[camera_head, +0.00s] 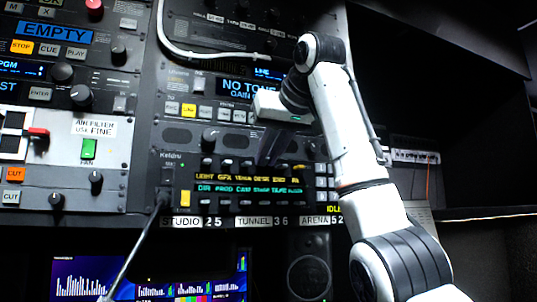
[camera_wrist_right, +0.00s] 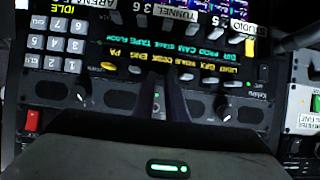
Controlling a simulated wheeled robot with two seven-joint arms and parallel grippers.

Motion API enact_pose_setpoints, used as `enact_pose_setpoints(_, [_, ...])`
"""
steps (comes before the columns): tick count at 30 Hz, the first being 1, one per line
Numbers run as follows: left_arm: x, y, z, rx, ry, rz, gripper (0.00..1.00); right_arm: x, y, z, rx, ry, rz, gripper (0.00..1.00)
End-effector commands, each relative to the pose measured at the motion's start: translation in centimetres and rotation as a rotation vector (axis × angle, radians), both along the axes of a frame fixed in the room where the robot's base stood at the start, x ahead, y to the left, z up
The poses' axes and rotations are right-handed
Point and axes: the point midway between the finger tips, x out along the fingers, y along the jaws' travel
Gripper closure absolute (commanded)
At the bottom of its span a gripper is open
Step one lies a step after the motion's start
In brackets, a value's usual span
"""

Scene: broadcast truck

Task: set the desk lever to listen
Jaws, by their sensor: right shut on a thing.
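The intercom panel (camera_head: 168,175) has a lit display with yellow labels above green ones, and short levers above and below it. The yellow DESK label (camera_head: 262,178) is in the upper row. My right gripper (camera_head: 265,161) reaches in from the right, its dark fingers at the upper lever above that label. In the right wrist view the panel is upside down, and the fingers (camera_wrist_right: 160,82) close at the DESK lever. The lever is mostly hidden between them, so its position cannot be told. My left gripper is not in view.
Neighbouring upper levers (camera_wrist_right: 208,80) stand close beside the fingers. A keypad (camera_head: 322,183) is right of the display. Above are a NO TONE screen (camera_head: 245,86) and a pale cable (camera_head: 205,54).

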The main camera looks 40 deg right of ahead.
Motion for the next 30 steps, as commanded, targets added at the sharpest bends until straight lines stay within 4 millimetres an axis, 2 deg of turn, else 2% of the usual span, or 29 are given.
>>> enact_pose_setpoints(3, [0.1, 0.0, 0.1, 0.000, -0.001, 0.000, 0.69, 0.0, 0.0, 0.1, 0.000, -0.002, 0.001, 1.00])
enact_pose_setpoints(4, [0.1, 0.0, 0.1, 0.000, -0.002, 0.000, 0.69, 0.0, 0.0, 0.1, 0.000, -0.002, 0.000, 0.87])
enact_pose_setpoints(7, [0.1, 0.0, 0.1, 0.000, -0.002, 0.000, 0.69, 0.0, 0.0, 0.1, 0.000, -0.002, 0.000, 0.70])
enact_pose_setpoints(15, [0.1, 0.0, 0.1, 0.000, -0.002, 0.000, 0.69, 0.0, 0.0, 0.0, 0.000, -0.002, 0.000, 0.70])
enact_pose_setpoints(19, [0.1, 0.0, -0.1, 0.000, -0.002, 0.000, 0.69, -0.7, 0.1, 0.3, 0.000, -0.003, 0.000, 0.70])
enact_pose_setpoints(30, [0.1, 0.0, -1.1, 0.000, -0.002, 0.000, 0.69, -6.6, 1.6, 3.4, 0.000, -0.005, 0.002, 0.70])
